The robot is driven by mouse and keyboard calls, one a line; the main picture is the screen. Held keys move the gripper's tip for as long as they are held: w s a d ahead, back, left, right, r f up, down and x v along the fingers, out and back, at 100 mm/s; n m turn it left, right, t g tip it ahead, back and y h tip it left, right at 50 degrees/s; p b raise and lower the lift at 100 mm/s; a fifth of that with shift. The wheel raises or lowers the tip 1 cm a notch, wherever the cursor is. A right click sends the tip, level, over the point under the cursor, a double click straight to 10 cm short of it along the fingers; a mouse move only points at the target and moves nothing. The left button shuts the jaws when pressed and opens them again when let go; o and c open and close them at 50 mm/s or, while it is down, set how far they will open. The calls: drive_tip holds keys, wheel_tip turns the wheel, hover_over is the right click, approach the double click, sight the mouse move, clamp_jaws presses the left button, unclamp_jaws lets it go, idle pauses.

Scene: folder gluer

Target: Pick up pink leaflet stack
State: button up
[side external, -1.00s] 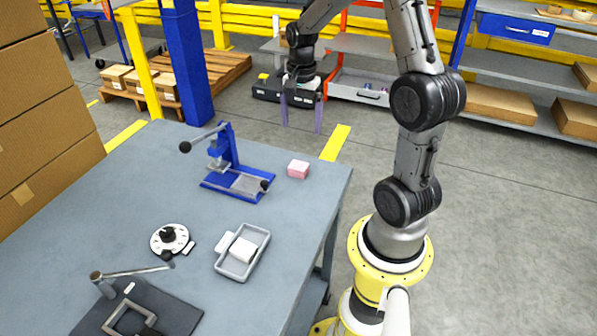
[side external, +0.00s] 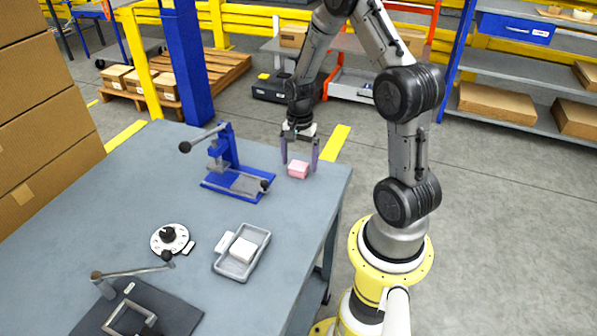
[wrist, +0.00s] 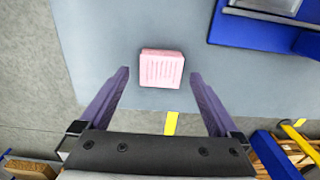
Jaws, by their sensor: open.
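The pink leaflet stack (side external: 298,169) lies on the grey table near its far right corner, to the right of the blue press. It shows in the wrist view (wrist: 161,68) as a small pink block with faint lines on top. My gripper (side external: 299,166) is open, with its two purple fingers pointing down just over the stack, one to each side in the side view. In the wrist view my fingertips (wrist: 160,76) spread wider than the stack, which lies between and slightly beyond them. I cannot tell the exact height left above the table.
The blue lever press (side external: 235,175) stands left of the stack. A grey tray (side external: 262,238) with a white block, a round dial (side external: 169,240) and a dark lever fixture (side external: 140,310) sit nearer. Bare table (side external: 200,285) lies between them.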

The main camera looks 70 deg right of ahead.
drive_tip(key=shift+f, duration=0.2)
drive_tip(key=c, duration=1.4)
drive_tip(key=shift+r, duration=0.15)
drive_tip(key=shift+c, duration=0.2)
